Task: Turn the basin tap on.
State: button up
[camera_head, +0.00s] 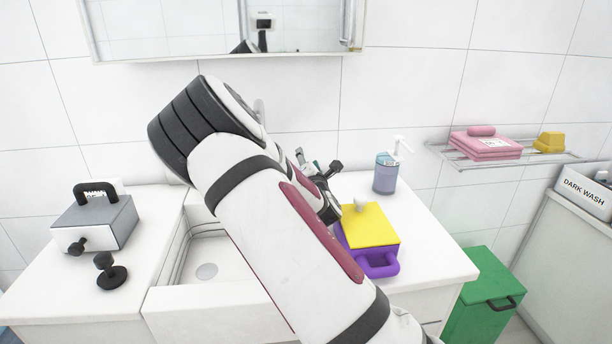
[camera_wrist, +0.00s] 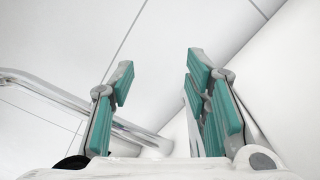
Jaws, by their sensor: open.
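The white basin (camera_head: 207,271) is sunk in the counter, its right part hidden by my arm. In the wrist view a chrome tube (camera_wrist: 45,92), which looks like part of the tap, runs from the left edge behind the left finger to low between the fingers. My gripper (camera_wrist: 158,75) is open, teal pads apart, with nothing gripped. I cannot tell whether it touches the tube.
A purple box with a yellow lid (camera_head: 370,228) and a blue soap dispenser (camera_head: 386,173) stand on the counter right of my gripper. A grey box (camera_head: 95,222) and a black knob-like object (camera_head: 112,276) are on the left. A mirror cabinet (camera_head: 200,45) hangs above.

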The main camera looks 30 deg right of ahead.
notch_tip(320, 180, up, 5)
jog(key=shift+a, duration=0.1)
dwell(0.6)
